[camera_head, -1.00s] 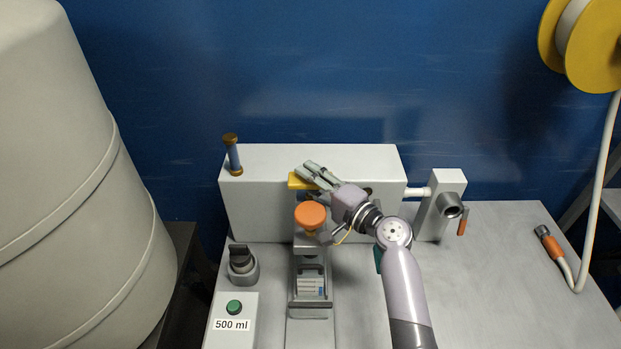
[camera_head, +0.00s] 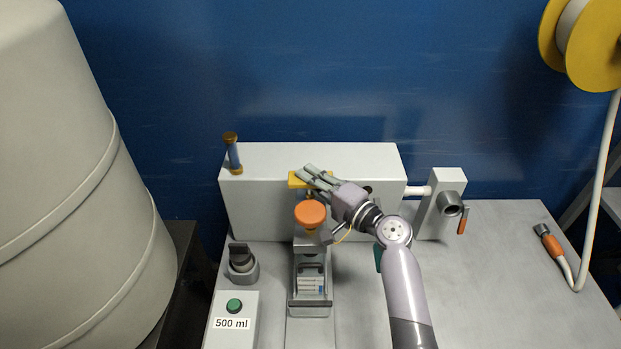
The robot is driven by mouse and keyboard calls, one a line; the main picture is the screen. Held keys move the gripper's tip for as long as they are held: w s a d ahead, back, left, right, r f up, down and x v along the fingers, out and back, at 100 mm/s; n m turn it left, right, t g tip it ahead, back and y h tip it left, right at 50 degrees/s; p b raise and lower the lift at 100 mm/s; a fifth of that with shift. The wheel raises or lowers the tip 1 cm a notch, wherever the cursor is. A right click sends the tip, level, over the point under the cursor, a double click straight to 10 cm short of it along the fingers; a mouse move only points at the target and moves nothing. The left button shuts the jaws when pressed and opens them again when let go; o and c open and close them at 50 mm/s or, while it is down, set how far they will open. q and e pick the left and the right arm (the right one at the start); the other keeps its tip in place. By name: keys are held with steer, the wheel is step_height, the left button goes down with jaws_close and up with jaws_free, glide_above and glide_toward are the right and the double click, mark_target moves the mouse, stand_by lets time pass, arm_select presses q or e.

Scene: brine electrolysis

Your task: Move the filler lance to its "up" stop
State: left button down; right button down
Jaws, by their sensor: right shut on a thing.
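The filler stands on the grey bench, with a white box-shaped housing (camera_head: 345,157) at the back. A yellow piece (camera_head: 295,181) sits at the front of the housing, and I take it to be part of the lance. My right gripper (camera_head: 311,173) is at this yellow piece, with its fingers close together and shut on it. The fingers hide part of the piece. An orange round knob (camera_head: 310,214) is just below and in front of the gripper. The lance's lower part is mostly hidden behind the knob and my gripper. My left gripper is not in view.
A clear-fronted holder with a small labelled item (camera_head: 311,285) is below the knob. A black rotary switch (camera_head: 240,258) and a green button (camera_head: 234,305) are at left. A pipe outlet with an orange lever (camera_head: 462,220) and a hose end (camera_head: 551,245) are at right. The bench between them is clear.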

steer(key=shift+r, duration=0.15)
step_height(320, 180, up, 5)
steer(key=p, duration=0.3)
steer(key=shift+f, duration=0.2)
steer(key=c, duration=1.7)
jaws_free()
steer(key=shift+o, duration=0.5)
steer(key=shift+f, duration=0.15)
steer(key=v, duration=1.2)
